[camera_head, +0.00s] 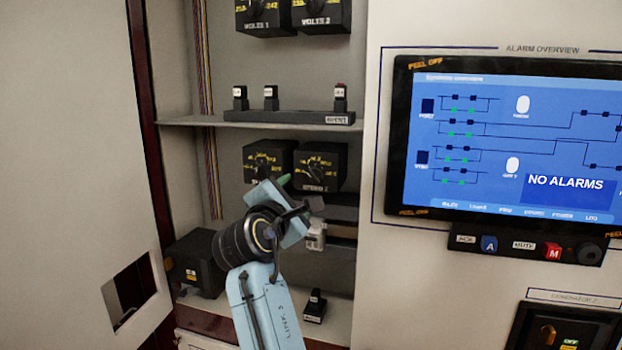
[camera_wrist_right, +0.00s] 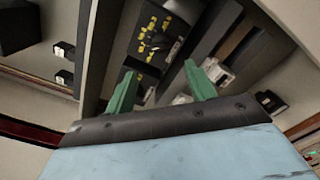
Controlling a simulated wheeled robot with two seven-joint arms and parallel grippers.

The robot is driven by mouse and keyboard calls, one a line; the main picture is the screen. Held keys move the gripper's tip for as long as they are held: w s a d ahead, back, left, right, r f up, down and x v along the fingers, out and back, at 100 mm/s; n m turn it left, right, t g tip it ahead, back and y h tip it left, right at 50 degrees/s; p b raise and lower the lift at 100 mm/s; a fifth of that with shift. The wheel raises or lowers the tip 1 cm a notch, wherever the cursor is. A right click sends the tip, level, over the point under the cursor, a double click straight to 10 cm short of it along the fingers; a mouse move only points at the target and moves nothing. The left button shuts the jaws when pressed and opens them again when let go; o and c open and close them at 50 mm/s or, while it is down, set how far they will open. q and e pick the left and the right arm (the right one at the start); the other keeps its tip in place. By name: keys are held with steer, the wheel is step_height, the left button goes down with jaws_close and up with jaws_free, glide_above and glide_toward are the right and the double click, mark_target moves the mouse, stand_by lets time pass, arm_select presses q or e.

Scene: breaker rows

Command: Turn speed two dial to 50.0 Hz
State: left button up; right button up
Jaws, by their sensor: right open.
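The speed two dial (camera_head: 320,170) is a black box with yellow scale marks and a dark knob, on the right of a pair inside the open cabinet. Its label is partly readable. My right gripper (camera_head: 297,194) is just below and in front of it, partly turned away. In the right wrist view, the green fingers (camera_wrist_right: 161,78) are spread apart with nothing between them. Black dial faces with yellow marks (camera_wrist_right: 150,42) lie beyond the fingertips, apart from them. I cannot read the dial's setting. My left gripper is not in view.
The left dial of the pair (camera_head: 268,160) sits close beside it. A shelf (camera_head: 240,122) with small switches runs above, below the volts dials (camera_head: 320,12). The cabinet door (camera_head: 75,150) stands at left. The alarm screen (camera_head: 520,140) is on the right panel.

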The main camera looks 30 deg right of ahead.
mark_target(312, 178)
steer(key=p+x, duration=0.2)
steer(key=x, duration=0.9)
steer(key=shift+w+d, duration=0.15)
steer(key=shift+w, duration=0.05)
steer(key=c, duration=1)
